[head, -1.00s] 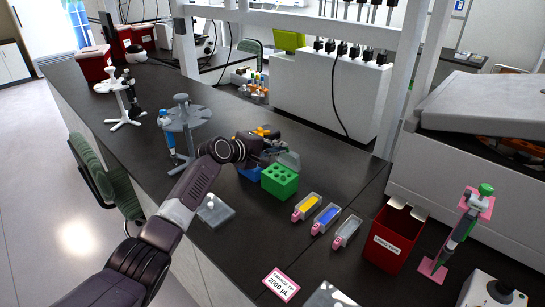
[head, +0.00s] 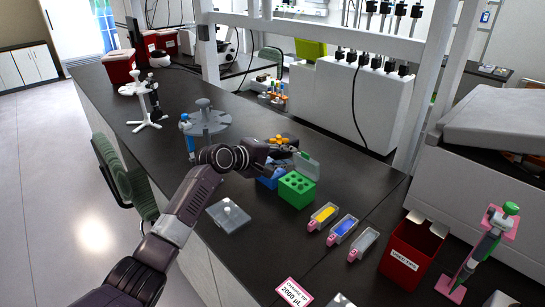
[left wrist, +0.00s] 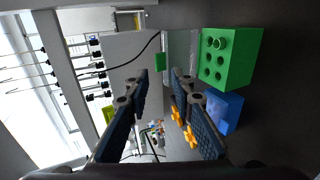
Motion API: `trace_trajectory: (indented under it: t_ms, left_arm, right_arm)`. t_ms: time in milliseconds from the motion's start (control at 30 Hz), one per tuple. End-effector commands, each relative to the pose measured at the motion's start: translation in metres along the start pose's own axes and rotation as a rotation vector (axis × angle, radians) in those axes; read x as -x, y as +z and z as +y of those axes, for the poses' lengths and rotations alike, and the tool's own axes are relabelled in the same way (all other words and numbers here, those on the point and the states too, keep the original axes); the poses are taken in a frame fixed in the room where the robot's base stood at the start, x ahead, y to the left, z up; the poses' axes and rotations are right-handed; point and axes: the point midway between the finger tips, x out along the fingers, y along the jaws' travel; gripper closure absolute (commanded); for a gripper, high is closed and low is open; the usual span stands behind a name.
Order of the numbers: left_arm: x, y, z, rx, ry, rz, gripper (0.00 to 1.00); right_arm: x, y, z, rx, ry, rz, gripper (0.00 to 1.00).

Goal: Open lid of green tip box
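The green tip box (head: 297,190) stands on the dark bench, and holes show in its top. Its clear lid (head: 307,166) stands raised along the back edge of the box. In the left wrist view the green box (left wrist: 231,58) is at upper right, with the see-through lid (left wrist: 181,52) beside it. My left gripper (head: 294,152) is just behind and above the lid in the head view. Its two fingers (left wrist: 158,82) are apart with nothing between them. My right gripper is in neither view.
A blue box (head: 270,178) with orange pieces (head: 282,139) near it sits close behind the green box. Yellow (head: 323,216), blue (head: 343,228) and clear (head: 363,243) trays lie to the right. A red bin (head: 411,252) stands farther right. A grey rack (head: 207,122) stands behind left.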

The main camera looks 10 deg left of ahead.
Motion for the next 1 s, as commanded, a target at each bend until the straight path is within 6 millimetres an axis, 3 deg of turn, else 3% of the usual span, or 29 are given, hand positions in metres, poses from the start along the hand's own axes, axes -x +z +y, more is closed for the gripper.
trace_trajectory:
  t_ms: [200, 400, 800, 1000]
  left_arm:
    - [0.038, -0.001, -0.001, -0.001, 0.001, 0.002, 0.78]
    - [0.061, -0.001, 0.001, 0.000, 0.002, 0.001, 0.78]
    - [0.068, 0.000, 0.000, 0.001, 0.001, 0.000, 0.78]
    - [0.065, -0.004, -0.013, -0.123, 0.004, 0.039, 0.98]
  right_arm:
    - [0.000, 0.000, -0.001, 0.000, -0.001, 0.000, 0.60]
    - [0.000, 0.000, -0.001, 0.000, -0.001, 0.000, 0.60]
    - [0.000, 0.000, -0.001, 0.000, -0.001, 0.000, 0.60]
    - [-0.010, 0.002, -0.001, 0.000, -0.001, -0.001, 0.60]
